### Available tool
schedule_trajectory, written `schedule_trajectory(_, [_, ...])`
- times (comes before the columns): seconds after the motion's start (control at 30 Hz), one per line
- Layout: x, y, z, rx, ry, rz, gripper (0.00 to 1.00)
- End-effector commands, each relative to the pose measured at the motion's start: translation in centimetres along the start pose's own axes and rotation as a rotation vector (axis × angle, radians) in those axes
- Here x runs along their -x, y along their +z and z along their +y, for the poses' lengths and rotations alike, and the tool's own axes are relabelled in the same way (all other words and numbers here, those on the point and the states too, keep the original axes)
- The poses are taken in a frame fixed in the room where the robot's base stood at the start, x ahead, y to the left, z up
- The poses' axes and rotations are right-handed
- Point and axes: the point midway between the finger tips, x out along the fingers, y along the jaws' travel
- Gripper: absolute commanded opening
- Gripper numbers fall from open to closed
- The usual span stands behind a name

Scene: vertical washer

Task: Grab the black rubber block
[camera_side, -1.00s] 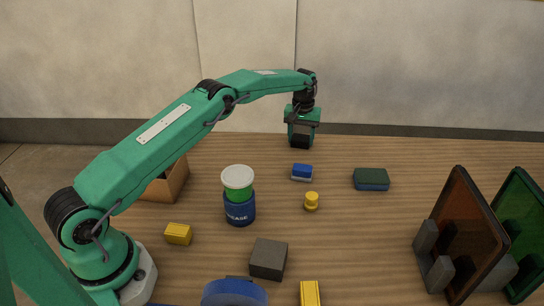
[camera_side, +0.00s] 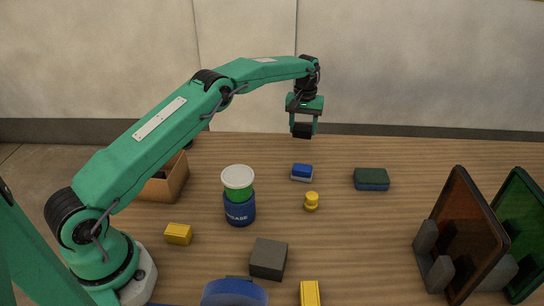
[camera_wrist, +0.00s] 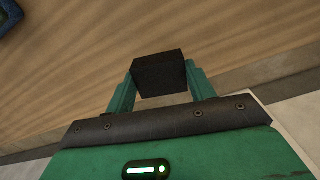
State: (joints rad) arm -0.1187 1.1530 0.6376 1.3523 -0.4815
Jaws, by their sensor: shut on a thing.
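The black rubber block (camera_side: 302,130) is held between the two fingers of my gripper (camera_side: 303,124), in the air above the back of the wooden table. In the wrist view, the dark block (camera_wrist: 160,74) sits between the green fingertips, with a finger against each side. My gripper is shut on it. The block appears clear of the table, and bare wood shows beyond it in the wrist view.
A cardboard box (camera_side: 172,182), a blue-green jar (camera_side: 239,200), a blue-white eraser (camera_side: 302,173), a yellow weight (camera_side: 311,202) and a dark green sponge (camera_side: 371,179) stand mid-table. A grey block (camera_side: 268,259) is nearer. Orange (camera_side: 463,235) and green panels stand right.

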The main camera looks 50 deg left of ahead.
Motion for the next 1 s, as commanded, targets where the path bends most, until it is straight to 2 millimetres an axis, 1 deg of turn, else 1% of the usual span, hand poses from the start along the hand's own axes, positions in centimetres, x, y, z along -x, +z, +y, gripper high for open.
schedule_trajectory(0.03, [0.4, 0.3, 0.3, -0.001, 0.001, 0.003, 0.30])
schedule_trajectory(0.17, [1.2, 1.5, 0.9, -0.002, 0.001, 0.001, 0.30])
schedule_trajectory(0.4, [3.6, 4.9, 3.1, -0.003, 0.002, 0.003, 0.30])
schedule_trajectory(0.6, [5.3, 7.3, 4.6, -0.002, 0.002, 0.003, 0.30])
schedule_trajectory(0.8, [6.2, 8.7, 5.4, -0.001, 0.001, 0.002, 0.30])
schedule_trajectory(1.0, [6.5, 9.1, 5.7, 0.000, 0.001, 0.002, 0.30])
